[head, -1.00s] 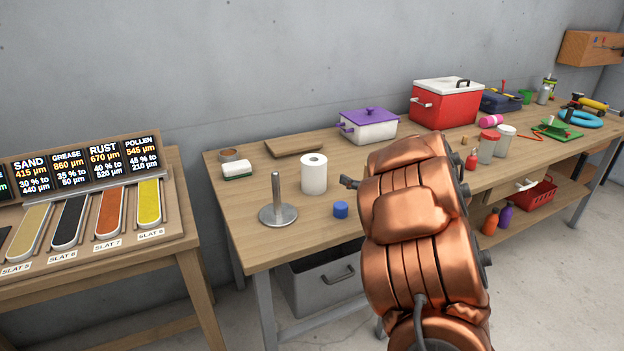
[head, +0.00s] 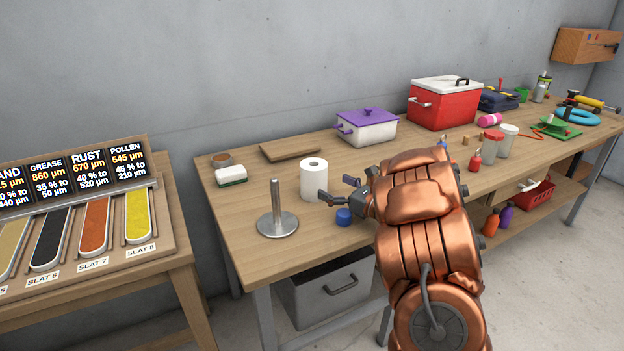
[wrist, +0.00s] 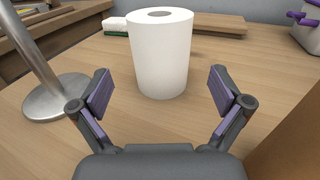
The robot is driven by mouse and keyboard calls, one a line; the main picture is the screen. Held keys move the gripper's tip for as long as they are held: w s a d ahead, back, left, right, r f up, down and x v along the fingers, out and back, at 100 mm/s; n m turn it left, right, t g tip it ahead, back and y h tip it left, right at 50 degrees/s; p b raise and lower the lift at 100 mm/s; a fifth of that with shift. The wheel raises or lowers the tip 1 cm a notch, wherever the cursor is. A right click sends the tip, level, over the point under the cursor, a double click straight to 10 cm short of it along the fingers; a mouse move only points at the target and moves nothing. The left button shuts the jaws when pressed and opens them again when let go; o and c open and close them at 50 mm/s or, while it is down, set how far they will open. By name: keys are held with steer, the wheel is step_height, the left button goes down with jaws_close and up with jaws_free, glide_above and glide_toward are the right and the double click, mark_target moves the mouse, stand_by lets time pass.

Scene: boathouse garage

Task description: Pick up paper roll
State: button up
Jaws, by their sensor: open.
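The white paper roll (head: 314,180) stands upright on the wooden workbench, and its round core hole shows on top. In the wrist view the paper roll (wrist: 161,55) stands straight ahead, centred between the fingers and a little beyond their tips. My gripper (head: 336,189) is open and empty, low over the bench just right of the roll in the head view. Its two fingers with purple pads are spread apart in the wrist view (wrist: 160,88). I see no contact with the roll.
A metal stand with an upright rod (head: 277,222) is left of the roll. A blue cap-like object (head: 343,217) sits near my gripper. The bench's front left is clear.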

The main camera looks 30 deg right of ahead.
mark_target(314, 177)
steer(key=shift+x, duration=0.85)
steer(key=shift+p+x, duration=0.5)
steer(key=shift+x, duration=2.5)
steer(key=c, duration=1.2)
